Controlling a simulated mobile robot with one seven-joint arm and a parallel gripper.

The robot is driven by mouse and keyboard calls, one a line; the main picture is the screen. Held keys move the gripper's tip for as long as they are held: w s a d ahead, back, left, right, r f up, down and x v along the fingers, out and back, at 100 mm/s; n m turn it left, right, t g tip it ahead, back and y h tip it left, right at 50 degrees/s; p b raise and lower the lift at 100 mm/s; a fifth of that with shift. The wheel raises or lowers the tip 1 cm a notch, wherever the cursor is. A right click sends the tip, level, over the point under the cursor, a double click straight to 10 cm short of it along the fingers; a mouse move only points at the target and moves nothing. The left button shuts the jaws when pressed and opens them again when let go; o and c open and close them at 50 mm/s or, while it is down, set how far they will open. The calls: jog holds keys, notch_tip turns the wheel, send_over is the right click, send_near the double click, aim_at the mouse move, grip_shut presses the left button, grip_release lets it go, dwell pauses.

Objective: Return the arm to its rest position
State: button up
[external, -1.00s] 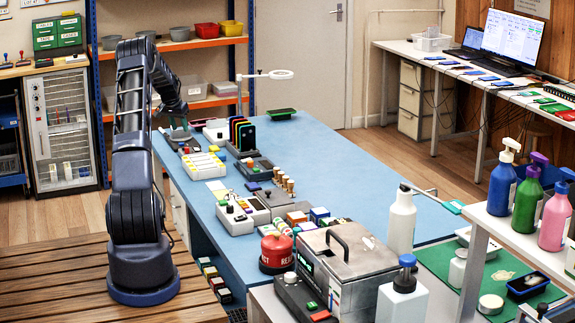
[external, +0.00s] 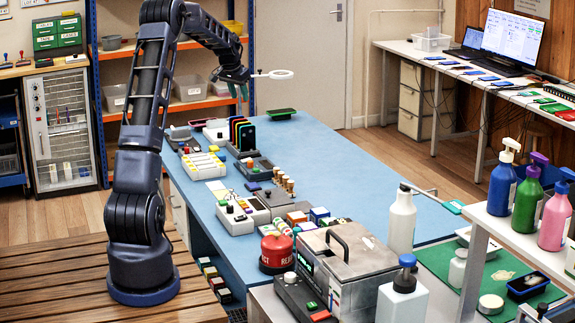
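My arm (external: 150,120) stands on its round base on the slatted wooden platform at the left. It rises high, bends at the top and reaches right toward the far end of the blue table. My gripper (external: 238,91) hangs fingers-down above the table's far left end, close to the white ring of a lamp. Its two fingers look apart, with nothing visible between them. The gripper is small and dark in this view, so finer detail is hard to make out.
The ring lamp (external: 272,74) is near the gripper. The blue table (external: 340,165) has phones in a rack (external: 241,134), trays and small devices along its left side. Its middle and right are clear. A metal box (external: 345,258) and bottles stand in front.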

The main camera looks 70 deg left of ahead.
jog(key=w+d+r+m, duration=0.1)
jog(key=d+r, duration=0.3)
jog(key=d, duration=0.7)
jog(key=d+r+m, duration=0.1)
jog(key=d+r, duration=0.3)
jog(key=d, duration=0.6)
jog(key=w+d+r, duration=0.1)
jog(key=d+r, duration=0.4)
jog(key=d, duration=0.6)
jog(key=s+d+r+m, duration=0.1)
jog(key=s+d, duration=0.2)
jog(key=d, duration=0.3)
jog(key=s+d+r+h, duration=0.1)
jog(key=s+d, duration=0.2)
jog(key=d, duration=0.4)
jog(key=s+d+r+m, duration=0.1)
jog(key=s+d, duration=0.2)
jog(key=d, duration=0.3)
jog(key=s+d+f+m, duration=0.1)
jog(key=s+d+f, duration=0.2)
jog(key=s+d, duration=0.5)
jog(key=s+d+f+m+t+h, duration=0.1)
jog(key=s+d+f, duration=0.2)
jog(key=s+d, duration=0.5)
jog(key=s, duration=0.4)
jog(key=shift+s+d+f+h, duration=0.15)
jog(key=shift+s+f+h, duration=0.1)
jog(key=shift+f+h, duration=0.1)
